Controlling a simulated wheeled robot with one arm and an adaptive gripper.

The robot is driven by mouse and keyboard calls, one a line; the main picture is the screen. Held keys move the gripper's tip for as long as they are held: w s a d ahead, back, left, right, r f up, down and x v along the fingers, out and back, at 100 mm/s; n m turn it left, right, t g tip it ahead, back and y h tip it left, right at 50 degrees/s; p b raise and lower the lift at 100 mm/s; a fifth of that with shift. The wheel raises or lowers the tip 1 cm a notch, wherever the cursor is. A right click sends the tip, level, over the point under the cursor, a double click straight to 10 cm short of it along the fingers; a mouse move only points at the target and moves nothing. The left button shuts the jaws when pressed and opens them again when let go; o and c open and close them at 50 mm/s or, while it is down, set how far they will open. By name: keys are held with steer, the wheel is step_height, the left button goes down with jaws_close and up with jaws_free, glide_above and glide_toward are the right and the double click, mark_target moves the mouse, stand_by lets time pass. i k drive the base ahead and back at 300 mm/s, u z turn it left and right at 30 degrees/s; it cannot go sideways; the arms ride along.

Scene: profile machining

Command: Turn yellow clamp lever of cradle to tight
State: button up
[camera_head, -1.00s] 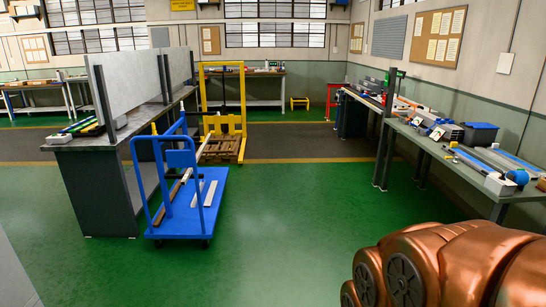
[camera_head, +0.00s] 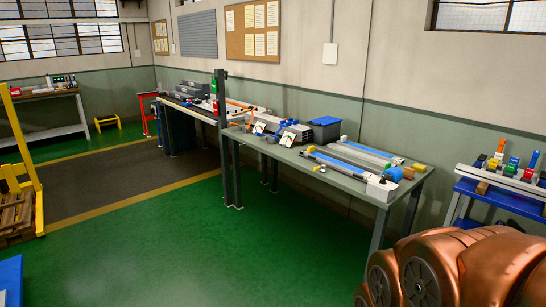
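A blue stand (camera_head: 505,203) at the right edge carries a pale bar-like fixture (camera_head: 518,187) with several upright coloured levers. An orange-tipped lever (camera_head: 500,147), a lever with green and yellow parts (camera_head: 511,168) and a blue-and-red lever (camera_head: 531,164) stand up from it. A small yellow part (camera_head: 492,163) shows at the foot of the orange one. I cannot tell which of these is the cradle's yellow clamp lever, or whether any is tight. My copper-coloured arm fills the lower right corner. My gripper is out of view.
A grey-green workbench (camera_head: 345,180) along the right wall holds blue-topped profiles (camera_head: 344,167), a blue bin (camera_head: 324,130) and tools. Another bench stands behind it. Green floor (camera_head: 200,255) is open in front. A yellow pallet lifter (camera_head: 27,170) stands at the left edge.

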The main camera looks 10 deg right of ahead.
mark_target(323, 166)
steer(key=z, duration=0.25)
steer(key=i, duration=0.45)
steer(key=u, duration=0.65)
steer(key=i, duration=0.85)
steer(key=u, duration=0.3)
steer(key=i, duration=1.5)
steer(key=z, duration=0.25)
